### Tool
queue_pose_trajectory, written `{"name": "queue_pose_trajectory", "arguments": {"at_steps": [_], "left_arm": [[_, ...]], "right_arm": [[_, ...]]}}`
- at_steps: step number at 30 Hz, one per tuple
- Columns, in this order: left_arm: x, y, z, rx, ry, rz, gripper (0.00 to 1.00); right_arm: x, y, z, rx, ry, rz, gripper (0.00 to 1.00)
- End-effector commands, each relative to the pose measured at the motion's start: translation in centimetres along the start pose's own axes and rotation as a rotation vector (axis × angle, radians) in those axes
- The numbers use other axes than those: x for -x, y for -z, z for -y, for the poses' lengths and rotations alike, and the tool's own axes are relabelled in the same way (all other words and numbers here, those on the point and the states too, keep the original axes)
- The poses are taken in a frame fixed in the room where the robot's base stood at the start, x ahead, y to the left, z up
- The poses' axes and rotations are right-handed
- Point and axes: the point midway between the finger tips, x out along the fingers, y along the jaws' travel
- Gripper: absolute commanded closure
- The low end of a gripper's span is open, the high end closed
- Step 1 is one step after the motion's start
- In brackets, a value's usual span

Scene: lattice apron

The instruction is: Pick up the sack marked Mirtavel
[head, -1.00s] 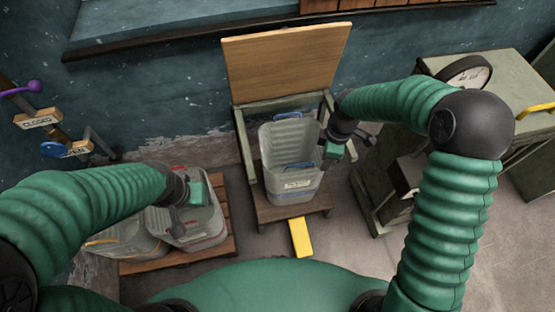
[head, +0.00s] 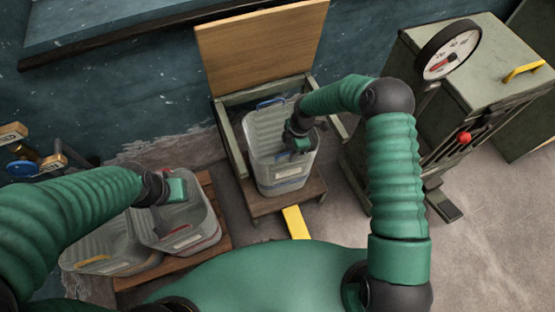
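No sack and no readable Mirtavel mark can be made out. A clear bin (head: 276,172) with blue handles and a small unreadable label stands on a low wooden stand. My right gripper (head: 300,146) is over the right part of this bin's opening; its fingers are too small and dark to read. My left gripper (head: 176,190) is over a second clear bin (head: 205,236) with red handles at the lower left. Its finger opening cannot be told. A third clear bin (head: 95,254) with a yellow handle is beside it, partly hidden by my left arm.
A wooden board (head: 262,45) stands upright behind the stand. A wooden pallet (head: 222,245) bears the two left bins. A green-grey cabinet with a dial (head: 447,50) and red knob (head: 464,138) stands at right. A yellow pedal (head: 296,222) juts from the stand.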

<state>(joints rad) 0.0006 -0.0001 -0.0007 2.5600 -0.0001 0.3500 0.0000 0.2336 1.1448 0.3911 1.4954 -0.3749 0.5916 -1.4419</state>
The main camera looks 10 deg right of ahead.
Motion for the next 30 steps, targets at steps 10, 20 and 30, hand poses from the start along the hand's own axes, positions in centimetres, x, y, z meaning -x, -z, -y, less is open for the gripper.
{"name": "queue_pose_trajectory", "arguments": {"at_steps": [10,20,30], "left_arm": [[-0.4,-0.1,-0.1,-0.002,0.000,0.000,0.64],[-0.4,-0.1,0.0,-0.001,0.000,0.000,0.64],[-0.5,-0.1,0.0,-0.001,0.000,0.000,0.64]], "right_arm": [[-3.0,0.2,-0.1,-0.002,0.000,0.002,0.67],[-3.0,0.2,-0.1,-0.002,0.001,0.001,1.00],[-3.1,0.1,-0.1,-0.003,0.003,0.002,1.00]]}}
